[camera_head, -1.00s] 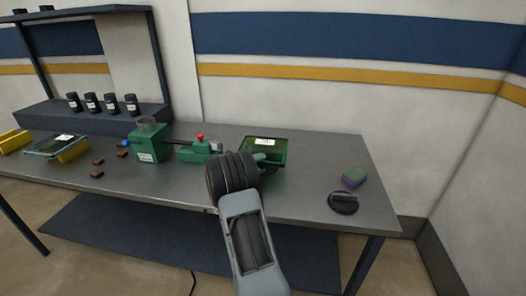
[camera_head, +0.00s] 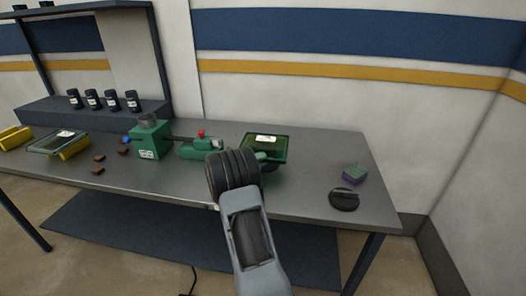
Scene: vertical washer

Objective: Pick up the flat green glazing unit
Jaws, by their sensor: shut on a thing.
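The flat green glazing unit (camera_head: 280,145) is a dark green panel with a white label on top, right of the middle of the bench. My gripper (camera_head: 261,158) is at the unit's near edge and is shut on it. My own dark wrist hides most of the jaws and the area just below the unit. The unit looks roughly level; its gap to the bench is hard to tell.
Left of the unit stands a green washer machine (camera_head: 150,141) with a red knob (camera_head: 201,133). Another glass panel (camera_head: 48,144) rests on yellow blocks (camera_head: 76,149). A green-purple sponge (camera_head: 354,175) and a black disc (camera_head: 344,201) lie right. The metal bench (camera_head: 310,190) is bare between.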

